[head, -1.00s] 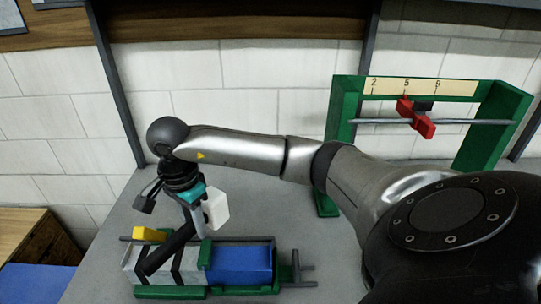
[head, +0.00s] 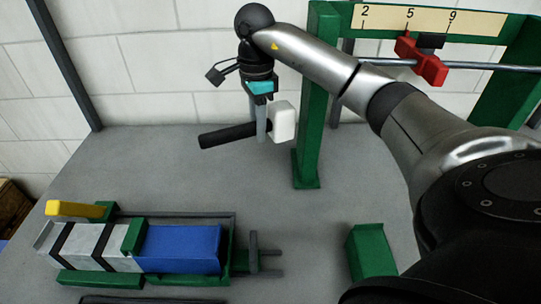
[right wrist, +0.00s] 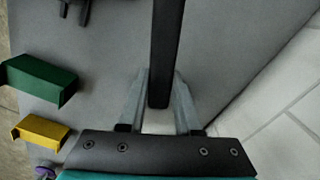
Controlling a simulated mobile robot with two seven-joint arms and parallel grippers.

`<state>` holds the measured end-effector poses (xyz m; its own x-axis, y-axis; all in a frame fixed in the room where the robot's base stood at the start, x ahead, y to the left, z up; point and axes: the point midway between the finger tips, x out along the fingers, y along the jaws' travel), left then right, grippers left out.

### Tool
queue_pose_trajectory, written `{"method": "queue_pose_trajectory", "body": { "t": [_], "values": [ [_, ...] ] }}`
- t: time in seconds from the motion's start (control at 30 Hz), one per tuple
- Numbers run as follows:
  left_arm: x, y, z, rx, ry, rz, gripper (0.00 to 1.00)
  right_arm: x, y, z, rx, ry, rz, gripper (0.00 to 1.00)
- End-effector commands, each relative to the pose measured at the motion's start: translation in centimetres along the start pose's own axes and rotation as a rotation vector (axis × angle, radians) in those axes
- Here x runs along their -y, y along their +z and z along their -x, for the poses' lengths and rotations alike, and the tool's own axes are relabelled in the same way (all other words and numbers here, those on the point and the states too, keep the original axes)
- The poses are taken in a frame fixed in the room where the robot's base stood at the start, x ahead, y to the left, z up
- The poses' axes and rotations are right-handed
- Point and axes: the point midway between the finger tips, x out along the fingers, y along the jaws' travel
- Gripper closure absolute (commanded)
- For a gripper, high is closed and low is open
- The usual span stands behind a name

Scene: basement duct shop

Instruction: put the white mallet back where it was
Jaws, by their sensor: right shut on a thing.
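The white mallet has a white block head (head: 284,121) and a black handle (head: 227,135). My right gripper (head: 262,128) is shut on the mallet and holds it in the air above the back of the grey table, just left of the green stand's near post. The handle points left, tipped slightly down. In the right wrist view the black handle (right wrist: 166,50) runs up between the two fingers (right wrist: 158,105), and part of the white head shows at their base. My left gripper is not in view.
A clamp fixture (head: 130,221) with a blue block (head: 180,248), a grey striped block and a yellow bar (head: 75,209) stands front left. The green stand (head: 313,100) carries a rod with a red slider (head: 422,62). The table's middle is clear.

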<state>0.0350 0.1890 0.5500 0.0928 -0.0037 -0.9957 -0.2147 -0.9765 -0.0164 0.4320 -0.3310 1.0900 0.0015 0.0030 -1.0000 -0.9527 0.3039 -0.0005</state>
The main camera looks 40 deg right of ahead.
Motion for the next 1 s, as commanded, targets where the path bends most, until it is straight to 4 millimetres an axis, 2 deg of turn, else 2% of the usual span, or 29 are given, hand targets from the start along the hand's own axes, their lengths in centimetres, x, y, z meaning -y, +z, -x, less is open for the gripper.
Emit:
{"method": "queue_pose_trajectory", "body": {
  "t": [0.03,0.2,0.4,0.67,0.9,1.0],
  "values": [
    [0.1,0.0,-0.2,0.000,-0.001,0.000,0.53,-0.1,0.0,-1.7,-0.001,0.006,0.001,1.00],
    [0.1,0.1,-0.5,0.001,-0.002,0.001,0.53,-0.1,0.0,-6.3,0.000,0.005,0.001,1.00],
    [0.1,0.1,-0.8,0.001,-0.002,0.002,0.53,-0.1,0.0,-10.4,0.000,0.002,0.000,1.00],
    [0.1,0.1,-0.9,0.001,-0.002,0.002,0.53,0.0,0.0,-12.3,0.001,-0.001,0.001,1.00],
    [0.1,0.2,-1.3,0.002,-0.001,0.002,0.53,0.0,0.0,-15.8,0.001,0.000,0.001,1.00],
    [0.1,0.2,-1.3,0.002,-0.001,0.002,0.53,0.0,0.0,-16.1,0.000,-0.002,0.001,1.00]
  ]
}}
